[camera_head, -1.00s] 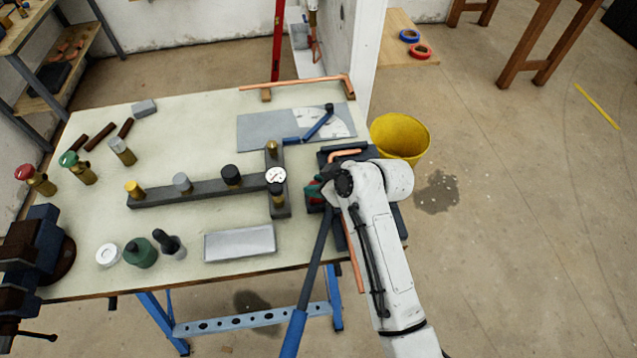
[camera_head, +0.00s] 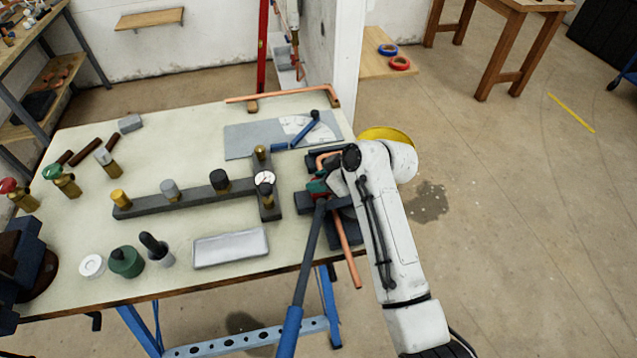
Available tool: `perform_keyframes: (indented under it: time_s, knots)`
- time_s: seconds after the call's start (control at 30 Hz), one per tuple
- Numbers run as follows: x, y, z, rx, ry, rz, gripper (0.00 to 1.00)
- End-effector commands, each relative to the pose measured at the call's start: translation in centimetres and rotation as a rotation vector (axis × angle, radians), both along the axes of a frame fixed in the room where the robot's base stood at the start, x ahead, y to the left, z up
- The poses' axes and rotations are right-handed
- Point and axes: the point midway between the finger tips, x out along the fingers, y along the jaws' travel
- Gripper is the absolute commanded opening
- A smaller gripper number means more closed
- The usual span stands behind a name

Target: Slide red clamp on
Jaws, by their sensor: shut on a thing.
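My gripper (camera_head: 321,186) is at the right end of the workbench, beside a dark block fixture, mostly hidden by my own wrist. It is shut; a small red and green part shows at its end. The red piece (camera_head: 329,181) looks like the red clamp, but its shape and exact hold are hidden. A bent copper pipe (camera_head: 346,252) runs through the dark fixture (camera_head: 340,203) and sticks out past the bench's front edge. A long grey lever with a blue grip (camera_head: 288,334) slants down from the fixture. Whether the red piece touches the pipe cannot be seen.
A grey manifold bar (camera_head: 150,206) with knobs and a gauge (camera_head: 264,178) lies left of the gripper. A grey tray (camera_head: 230,249) is in front of it. A yellow bucket (camera_head: 388,133) stands behind my arm. Another copper pipe (camera_head: 280,95) lies at the bench's back.

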Motion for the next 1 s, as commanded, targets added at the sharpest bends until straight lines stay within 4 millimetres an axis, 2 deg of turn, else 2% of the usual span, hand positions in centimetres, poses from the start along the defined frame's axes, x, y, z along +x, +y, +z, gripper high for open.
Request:
perform_keyframes:
  time_s: [0.03, 0.23, 0.3, 0.67, 1.0]
  knots:
    - [0.2, -0.6, 0.0, -0.005, -0.002, -0.011, 0.33]
    - [0.2, -0.5, 0.0, -0.003, -0.002, -0.009, 0.52]
    - [0.1, -0.4, 0.0, -0.003, -0.002, -0.008, 0.56]
    - [-0.2, -0.9, 0.6, -0.001, -0.002, -0.006, 0.56]
    - [-2.2, -4.7, 4.8, -0.001, -0.004, -0.009, 0.56]
